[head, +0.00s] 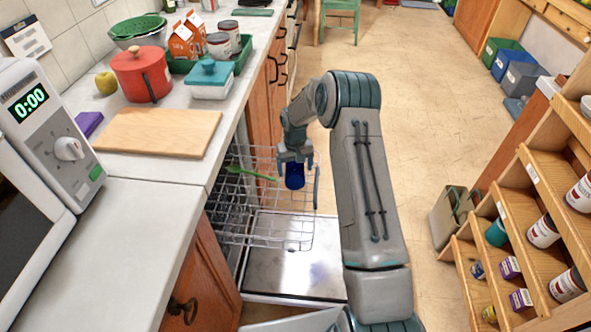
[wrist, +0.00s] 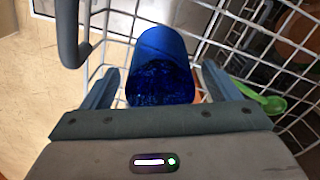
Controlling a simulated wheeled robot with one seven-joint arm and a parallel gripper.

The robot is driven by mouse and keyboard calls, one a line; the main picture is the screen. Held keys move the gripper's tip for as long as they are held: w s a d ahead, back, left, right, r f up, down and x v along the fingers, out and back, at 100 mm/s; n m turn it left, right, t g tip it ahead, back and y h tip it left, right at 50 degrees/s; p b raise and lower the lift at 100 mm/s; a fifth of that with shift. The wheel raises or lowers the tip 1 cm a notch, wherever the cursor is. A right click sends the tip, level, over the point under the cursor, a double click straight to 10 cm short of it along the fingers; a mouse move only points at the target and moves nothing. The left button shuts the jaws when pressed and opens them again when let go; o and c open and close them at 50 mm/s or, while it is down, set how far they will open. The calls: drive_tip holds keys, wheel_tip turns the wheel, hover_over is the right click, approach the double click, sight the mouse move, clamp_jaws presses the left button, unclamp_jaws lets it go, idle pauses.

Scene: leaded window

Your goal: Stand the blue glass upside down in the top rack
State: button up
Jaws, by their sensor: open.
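The blue glass (head: 294,176) is at the right part of the wire top rack (head: 262,232), which is pulled out of the dishwasher. In the wrist view the glass (wrist: 161,68) lies between the two fingers of my gripper (wrist: 160,85), with visible gaps on both sides. My gripper (head: 295,160) is open and comes down at the glass from above in the head view. White rack wires (wrist: 215,30) show behind and beside the glass. The frames do not clearly show whether the glass rests on the rack floor.
A green spoon (head: 250,173) lies in the left part of the rack; it also shows in the wrist view (wrist: 262,98). The open dishwasher door (head: 295,270) is below. The counter with a cutting board (head: 158,132) borders the left.

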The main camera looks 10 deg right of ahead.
wheel_tip(320, 180, up, 12)
drive_tip(key=shift+f, duration=0.1)
drive_tip(key=s+r+t+p, duration=0.1)
drive_tip(key=s+r+p, duration=0.2)
drive_tip(key=s+r, duration=1.55)
drive_tip(key=s+r+t+p, duration=0.1)
drive_tip(key=s+r, duration=0.1)
drive_tip(key=s, duration=0.7)
drive_tip(key=s+r+m+p, duration=0.1)
drive_tip(key=s+r, duration=0.1)
drive_tip(key=s, duration=0.7)
drive_tip(key=shift+r+t, duration=0.4)
